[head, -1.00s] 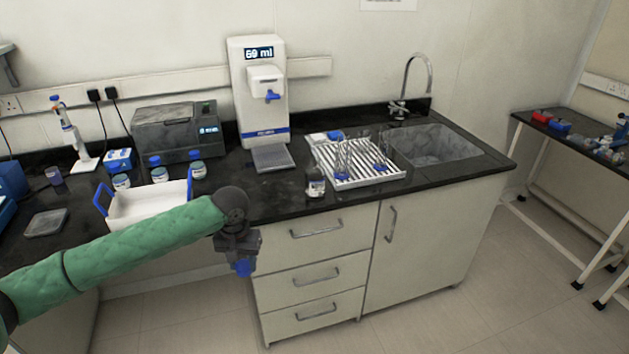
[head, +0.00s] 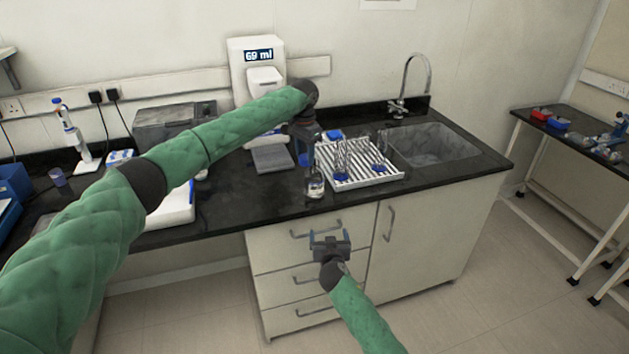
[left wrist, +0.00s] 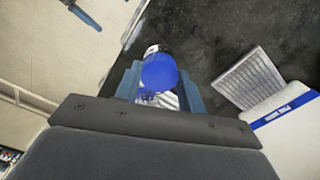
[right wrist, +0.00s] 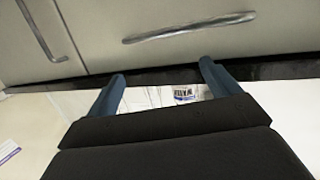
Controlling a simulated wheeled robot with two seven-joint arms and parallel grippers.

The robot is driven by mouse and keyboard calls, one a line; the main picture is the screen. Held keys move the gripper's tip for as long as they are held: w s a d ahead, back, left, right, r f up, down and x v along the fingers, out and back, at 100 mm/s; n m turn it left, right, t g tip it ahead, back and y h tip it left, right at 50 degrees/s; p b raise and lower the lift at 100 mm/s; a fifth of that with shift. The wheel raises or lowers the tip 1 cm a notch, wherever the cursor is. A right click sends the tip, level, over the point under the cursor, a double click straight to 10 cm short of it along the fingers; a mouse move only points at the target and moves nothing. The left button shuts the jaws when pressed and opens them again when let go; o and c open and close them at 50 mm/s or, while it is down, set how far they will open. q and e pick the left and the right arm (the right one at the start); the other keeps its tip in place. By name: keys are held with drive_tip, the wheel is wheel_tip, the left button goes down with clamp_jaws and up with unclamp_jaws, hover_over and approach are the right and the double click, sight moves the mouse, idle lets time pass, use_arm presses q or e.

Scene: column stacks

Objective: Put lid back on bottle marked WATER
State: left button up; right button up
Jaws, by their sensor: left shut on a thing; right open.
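A clear bottle (head: 315,189) with a white label stands upright and open-topped on the counter near its front edge. In the right wrist view the label (right wrist: 184,93) reads WATER. My left gripper (head: 305,152) is shut on a blue lid (left wrist: 159,72) and holds it close to the bottle, around its top in the head view. In the left wrist view the lid hides much of the bottle; I cannot tell if they touch. My right gripper (head: 330,236) is open and empty, in front of the drawers, below the counter edge.
A white draining rack (head: 365,178) with glassware stands right of the bottle, with the sink (head: 438,145) beyond. The dispenser (head: 258,60) reading 69 ml stands behind my left arm. My left arm hides most of a white tray (head: 178,212).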

drive_tip(key=t+y, duration=0.1)
drive_tip(key=t, duration=0.1)
approach(316, 188)
use_arm(q)
drive_tip(key=w+d+r+m, duration=0.1)
drive_tip(key=w+d+r, duration=0.2)
drive_tip(key=r, duration=0.2)
drive_tip(key=shift+w+m, duration=0.15)
drive_tip(key=shift+m, duration=0.15)
use_arm(e)
drive_tip(key=shift+w+r+n, duration=0.1)
drive_tip(key=shift+w+n, duration=0.3)
drive_tip(key=shift+w, duration=0.1)
drive_tip(key=shift+w+a, duration=0.25)
drive_tip(key=shift+w, duration=1.75)
drive_tip(key=shift+w+a, duration=0.2)
drive_tip(key=shift+w, duration=1.75)
drive_tip(key=shift+w+a, duration=0.25)
drive_tip(key=shift+w, duration=1.75)
drive_tip(key=shift+c, duration=0.2)
drive_tip(key=c, duration=1.4)
use_arm(q)
drive_tip(key=shift+a+f, duration=0.1)
drive_tip(key=shift+f, duration=2.4)
use_arm(e)
drive_tip(key=shift+c, duration=0.2)
use_arm(q)
drive_tip(key=shift+f, duration=0.9)
